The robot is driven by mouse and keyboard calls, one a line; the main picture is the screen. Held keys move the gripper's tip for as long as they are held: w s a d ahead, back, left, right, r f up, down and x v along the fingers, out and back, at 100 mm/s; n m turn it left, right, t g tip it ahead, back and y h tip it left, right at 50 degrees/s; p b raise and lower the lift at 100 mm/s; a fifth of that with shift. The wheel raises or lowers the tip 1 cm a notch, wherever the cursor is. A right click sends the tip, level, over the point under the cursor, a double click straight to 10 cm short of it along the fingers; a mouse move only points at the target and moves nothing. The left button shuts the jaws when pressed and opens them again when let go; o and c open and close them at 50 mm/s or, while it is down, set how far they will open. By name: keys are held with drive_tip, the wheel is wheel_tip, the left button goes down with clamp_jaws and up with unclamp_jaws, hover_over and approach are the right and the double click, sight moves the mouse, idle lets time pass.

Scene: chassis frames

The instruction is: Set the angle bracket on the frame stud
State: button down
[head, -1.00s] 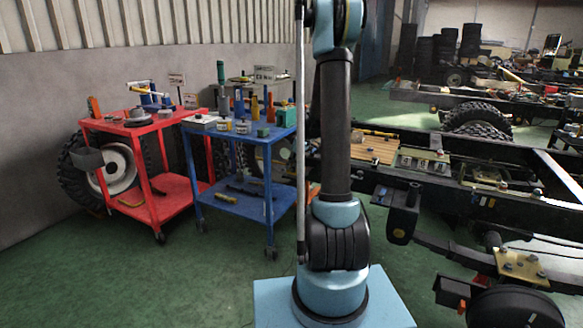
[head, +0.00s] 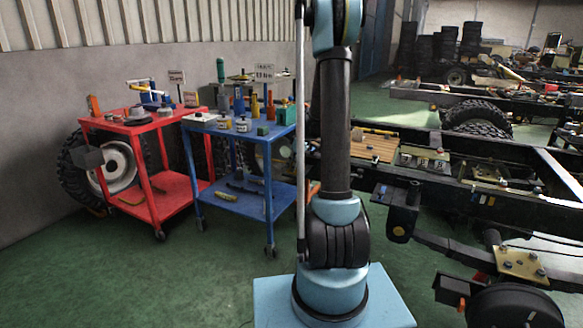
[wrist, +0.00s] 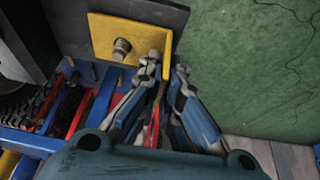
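The yellow angle bracket (wrist: 103,38) shows in the wrist view. Its flat face lies against a dark surface, and its bright upright flange stands at the right. The round metal end of the frame stud (wrist: 121,48) shows through the flat face. My gripper (wrist: 169,66) has a fingertip on each side of the flange and looks shut on it, with little gap visible. The left finger hides part of the bracket's lower edge. The head view shows my arm but not my gripper. I cannot make out the bracket there.
A blue cart (head: 237,128) and a red cart (head: 128,123) with tools stand at the left. The dark chassis frame (head: 468,151) runs along the right, with a wooden board (head: 374,148) on it. Open green floor (head: 190,275) lies in front of the carts.

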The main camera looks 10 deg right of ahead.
drive_tip(key=c, duration=1.7)
unclamp_jaws()
drive_tip(key=shift+r, duration=0.15)
drive_tip(key=shift+r, duration=1.4)
drive_tip(key=shift+r, duration=0.1)
drive_tip(key=shift+r, duration=2.4)
drive_tip(key=shift+s, duration=0.1)
